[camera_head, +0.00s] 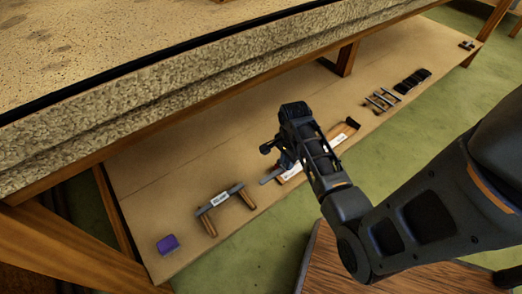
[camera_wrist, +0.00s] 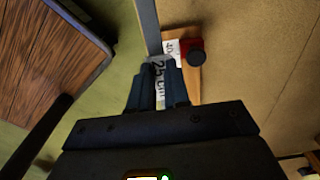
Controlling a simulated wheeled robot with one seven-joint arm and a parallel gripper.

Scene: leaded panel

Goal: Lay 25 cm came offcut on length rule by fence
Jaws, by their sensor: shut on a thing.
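The came offcut is a grey strip with a white label reading "25 cm" (camera_wrist: 156,82). In the wrist view it runs up between the fingers of my gripper (camera_wrist: 160,72), which is shut on it. In the head view my gripper (camera_head: 284,160) is low over the shelf, and a grey strip end (camera_head: 270,178) and a white label show beside it. I cannot tell whether the strip touches the shelf. A wooden piece (camera_wrist: 193,82) lies beside it, with a second white label partly reading "40". The length rule and its fence are not clearly identifiable.
A low shelf (camera_head: 150,185) runs under the bench. It holds a purple block (camera_head: 167,244), a labelled bar across wooden pieces (camera_head: 220,199), short grey bars (camera_head: 380,98) and black pieces (camera_head: 412,80). A red block with a dark knob (camera_wrist: 196,55) is close to my fingers.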

